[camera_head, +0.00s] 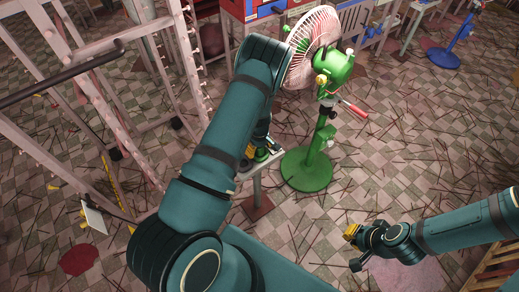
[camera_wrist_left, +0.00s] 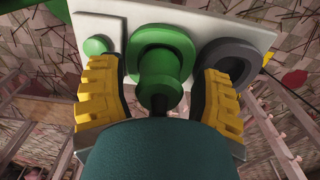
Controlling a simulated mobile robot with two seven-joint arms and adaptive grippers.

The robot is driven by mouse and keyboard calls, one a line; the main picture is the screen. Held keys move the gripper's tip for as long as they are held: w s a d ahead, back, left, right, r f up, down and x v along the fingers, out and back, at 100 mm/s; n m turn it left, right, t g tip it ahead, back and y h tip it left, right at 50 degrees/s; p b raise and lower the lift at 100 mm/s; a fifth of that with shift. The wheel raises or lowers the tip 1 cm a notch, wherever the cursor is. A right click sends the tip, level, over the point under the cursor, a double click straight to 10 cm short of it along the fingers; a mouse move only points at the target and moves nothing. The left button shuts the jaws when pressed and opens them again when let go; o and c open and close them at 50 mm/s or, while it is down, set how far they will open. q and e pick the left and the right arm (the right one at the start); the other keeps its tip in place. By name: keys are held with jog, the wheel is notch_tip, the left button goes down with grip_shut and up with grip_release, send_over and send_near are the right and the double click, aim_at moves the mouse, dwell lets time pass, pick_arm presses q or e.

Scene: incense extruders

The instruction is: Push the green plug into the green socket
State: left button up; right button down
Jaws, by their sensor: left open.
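In the left wrist view a white panel (camera_wrist_left: 225,22) carries a round green socket (camera_wrist_left: 163,32) in its middle. The green plug (camera_wrist_left: 160,92) stands in line with the socket, its back end towards the camera and its front at the socket's opening. How deep it sits I cannot tell. My left gripper (camera_wrist_left: 163,95) is open, with yellow-padded fingers on both sides of the plug and gaps to it. In the head view my left gripper (camera_head: 262,153) is partly hidden by my arm, at the panel. My right gripper (camera_head: 352,233) is away to the right; its jaws are unclear.
The panel also bears a green button (camera_wrist_left: 97,45) and a dark grey socket (camera_wrist_left: 228,58). A green fan (camera_head: 308,170) stands just right of the panel's post. White racks (camera_head: 60,150) fill the left side. Thin sticks litter the checked floor.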

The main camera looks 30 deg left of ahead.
pick_arm(q)
notch_tip(320, 180, up, 11)
jog(key=shift+s+r, duration=0.1)
jog(key=shift+r, duration=0.05)
jog(key=s+d+f+m+h, duration=0.1)
jog(key=s+d+f+m, duration=0.4)
jog(key=s+d, duration=0.55)
jog(key=s+d+r+m+t+h, duration=0.1)
jog(key=s+d+r+m+h, duration=0.2)
jog(key=s+d+m, duration=0.3)
jog(key=d+r, duration=0.1)
jog(key=d, duration=0.4)
jog(key=shift+s+d+m+t, duration=0.15)
jog(key=shift+d+m+t, duration=0.15)
jog(key=shift+m, duration=0.1)
jog(key=shift+a, duration=0.1)
